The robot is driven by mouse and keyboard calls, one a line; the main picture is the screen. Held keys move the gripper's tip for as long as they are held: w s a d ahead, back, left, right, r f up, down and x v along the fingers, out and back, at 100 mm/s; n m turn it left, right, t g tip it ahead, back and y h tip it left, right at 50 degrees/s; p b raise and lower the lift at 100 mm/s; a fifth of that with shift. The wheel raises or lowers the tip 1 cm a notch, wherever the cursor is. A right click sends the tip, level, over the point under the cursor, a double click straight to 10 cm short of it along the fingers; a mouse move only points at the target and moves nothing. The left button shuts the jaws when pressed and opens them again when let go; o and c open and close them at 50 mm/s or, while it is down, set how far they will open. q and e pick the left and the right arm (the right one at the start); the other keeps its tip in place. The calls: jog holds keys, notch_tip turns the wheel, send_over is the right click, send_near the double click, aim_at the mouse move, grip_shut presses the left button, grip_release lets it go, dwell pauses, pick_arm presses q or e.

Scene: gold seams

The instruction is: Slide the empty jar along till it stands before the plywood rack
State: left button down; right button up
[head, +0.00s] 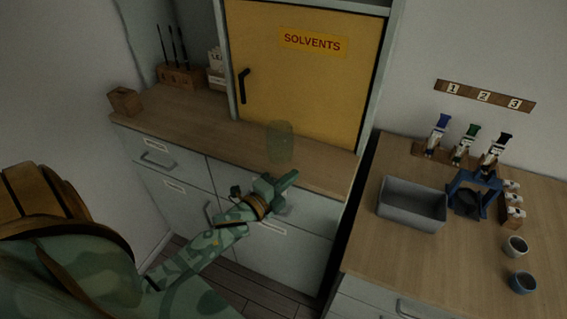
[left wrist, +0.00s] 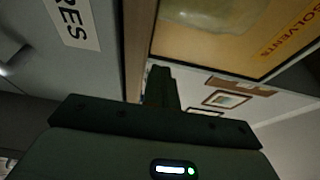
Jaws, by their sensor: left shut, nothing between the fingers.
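The empty jar (head: 280,142) is clear greenish glass. It stands upright on the wooden counter (head: 190,118), before the yellow cabinet door. A pale glassy shape at the top of the left wrist view looks like the jar (left wrist: 205,14). A wooden rack (head: 181,77) holding several dark thin tools stands at the counter's back left; it looks like the plywood rack, though I cannot be sure of its material. My left gripper (head: 290,178) is shut and empty at the counter's front edge, in front of the jar and apart from it. Its fingers show in the left wrist view (left wrist: 160,88). My right gripper is out of view.
The yellow solvents cabinet (head: 300,85) stands behind the jar. A holder with white cards (head: 216,76) is right of the rack, and a wooden block (head: 125,101) sits at the left end. Counter left of the jar is clear. A grey bin (head: 412,204) stands on the right bench.

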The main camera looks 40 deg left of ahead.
aim_at(290, 167)
pick_arm(q)
jog(key=w, duration=0.6)
jog(key=shift+d+f+b, duration=0.1)
jog(key=shift+d+b, duration=0.05)
jog(key=shift+b, duration=0.25)
jog(key=a, duration=0.3)
jog(key=shift+s, duration=0.35)
jog(key=shift+s+a, duration=0.1)
jog(key=shift+a, duration=0.3)
